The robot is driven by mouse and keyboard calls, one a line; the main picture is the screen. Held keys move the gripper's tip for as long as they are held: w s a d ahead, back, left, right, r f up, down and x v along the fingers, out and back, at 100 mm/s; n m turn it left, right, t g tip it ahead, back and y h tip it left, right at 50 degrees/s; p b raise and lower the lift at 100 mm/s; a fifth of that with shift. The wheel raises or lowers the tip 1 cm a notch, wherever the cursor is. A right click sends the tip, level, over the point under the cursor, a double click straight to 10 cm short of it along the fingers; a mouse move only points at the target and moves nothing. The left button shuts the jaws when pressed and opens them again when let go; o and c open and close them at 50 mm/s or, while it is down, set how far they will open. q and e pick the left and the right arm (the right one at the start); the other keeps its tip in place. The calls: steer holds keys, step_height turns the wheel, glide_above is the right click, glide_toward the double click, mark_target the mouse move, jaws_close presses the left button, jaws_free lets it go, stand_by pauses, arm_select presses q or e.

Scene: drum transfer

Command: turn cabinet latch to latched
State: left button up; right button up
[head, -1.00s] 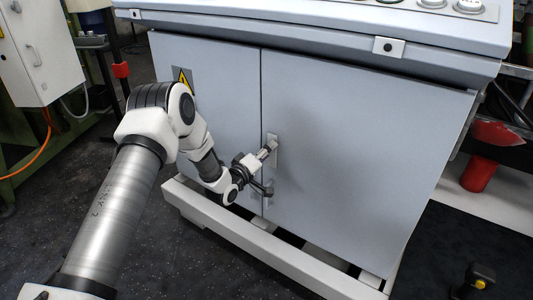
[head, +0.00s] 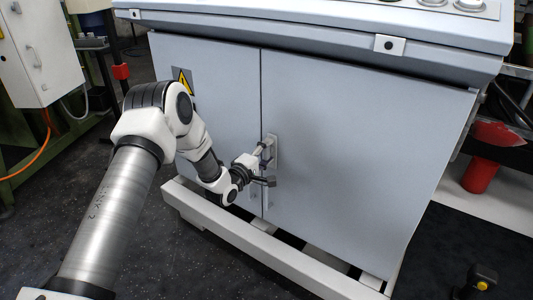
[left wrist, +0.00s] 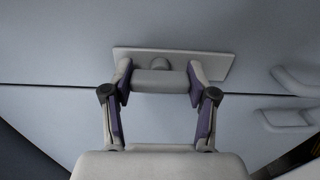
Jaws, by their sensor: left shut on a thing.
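The grey cabinet (head: 360,160) has two doors with a vertical seam between them. The latch plate (head: 275,152) sits on the right door beside the seam, and it also shows in the left wrist view (left wrist: 220,66). My left gripper (head: 266,147) is at the latch. In the left wrist view, its two fingers (left wrist: 160,84) are shut on the ends of the short grey latch handle (left wrist: 160,80), which lies across between them in front of its round pivot. In the head view the gripper partly hides the handle. My right gripper is not in view.
A pale base rail (head: 270,245) runs along the cabinet's foot. A yellow warning sign (head: 183,82) is on the left door. A red cylinder (head: 480,175) stands at the right, and a white box (head: 40,55) hangs at the left. The dark floor in front is mostly clear.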

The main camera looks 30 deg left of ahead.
arm_select(q)
steer(key=o, duration=1.2)
steer(key=shift+c, duration=0.2)
steer(key=s+a, duration=0.1)
steer(key=s, duration=1.1)
